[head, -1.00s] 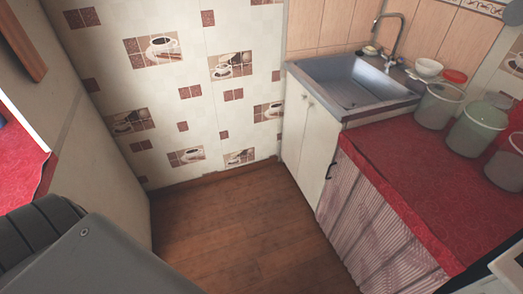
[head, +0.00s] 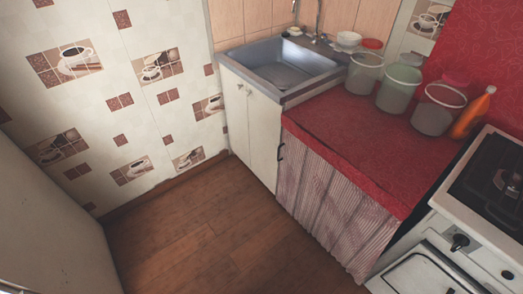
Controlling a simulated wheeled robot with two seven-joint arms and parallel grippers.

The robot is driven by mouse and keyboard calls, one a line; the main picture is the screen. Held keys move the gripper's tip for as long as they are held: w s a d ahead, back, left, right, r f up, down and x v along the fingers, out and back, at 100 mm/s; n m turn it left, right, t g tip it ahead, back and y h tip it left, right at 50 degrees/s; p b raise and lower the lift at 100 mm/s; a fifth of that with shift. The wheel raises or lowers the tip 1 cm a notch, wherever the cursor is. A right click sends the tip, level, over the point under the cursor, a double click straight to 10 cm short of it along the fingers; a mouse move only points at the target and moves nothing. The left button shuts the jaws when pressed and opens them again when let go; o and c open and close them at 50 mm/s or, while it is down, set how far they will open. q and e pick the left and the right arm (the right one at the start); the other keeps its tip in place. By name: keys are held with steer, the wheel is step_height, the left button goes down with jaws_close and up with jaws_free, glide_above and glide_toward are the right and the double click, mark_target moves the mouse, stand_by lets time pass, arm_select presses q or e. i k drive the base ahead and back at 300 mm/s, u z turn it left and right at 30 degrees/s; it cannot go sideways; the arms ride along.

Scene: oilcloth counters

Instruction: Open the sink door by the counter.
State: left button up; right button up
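The white sink cabinet doors (head: 250,128) stand shut below the metal sink (head: 283,68), beside the red counter. A small round knob (head: 248,90) shows near the top of the doors. Neither of my grippers is in view.
The red-covered counter (head: 350,132) has a striped curtain (head: 325,205) below it and several lidded buckets (head: 400,85) on top. A white stove (head: 470,215) stands at the right. The wooden floor (head: 195,225) before the cabinet is clear. A tiled wall (head: 110,95) is at the left.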

mark_target(266, 129)
steer(key=u, duration=1.3)
steer(key=i, duration=1.6)
steer(key=z, duration=3.05)
